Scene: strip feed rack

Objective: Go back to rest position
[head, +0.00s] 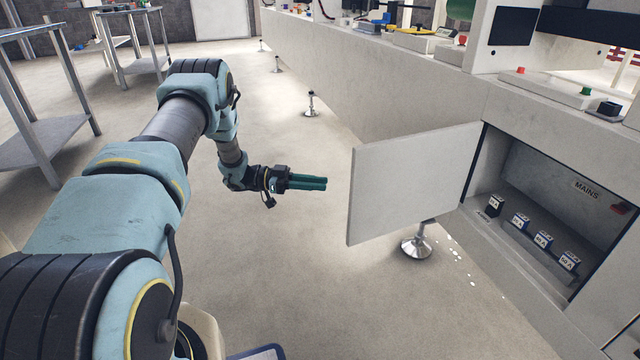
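My arm reaches forward from the lower left of the head view. My gripper (325,184) is at its end, in free air left of an open cabinet door (415,180). Its green fingers point right and lie close together in this view; whether a gap is between them is not clear. No held object shows. The door stands swung out from an open compartment marked MAINS (587,189), which holds several small labelled blocks in a row, such as a blue and white one (543,241) and a black and white one (494,206).
The long machine bench (380,90) runs along the right on metal feet (417,247). Metal tables (40,145) stand at the left. The floor (300,270) around my gripper is mostly clear. The open door juts out to its right. Small pale bits lie on the floor by the cabinet.

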